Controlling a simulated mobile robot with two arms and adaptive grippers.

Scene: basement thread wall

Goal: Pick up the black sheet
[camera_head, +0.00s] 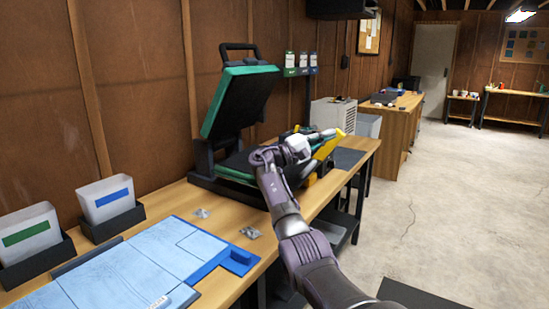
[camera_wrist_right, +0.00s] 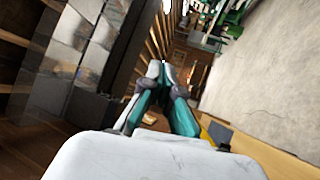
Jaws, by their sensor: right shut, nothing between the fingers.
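A flat black sheet (camera_head: 349,158) lies on the right end of the long wooden workbench, near its front edge. My right gripper (camera_head: 328,133) is above the bench, to the left of the sheet and beside the open press. In the right wrist view its fingers (camera_wrist_right: 163,68) come together at the tips, shut and empty. My left gripper is not in view.
The open press (camera_head: 240,98) with its raised teal lid stands close behind my right arm. A blue cutting board (camera_head: 150,262), two bins (camera_head: 107,200) (camera_head: 29,234) and small metal pieces (camera_head: 250,233) occupy the bench's left. Concrete floor (camera_head: 450,190) is clear at right.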

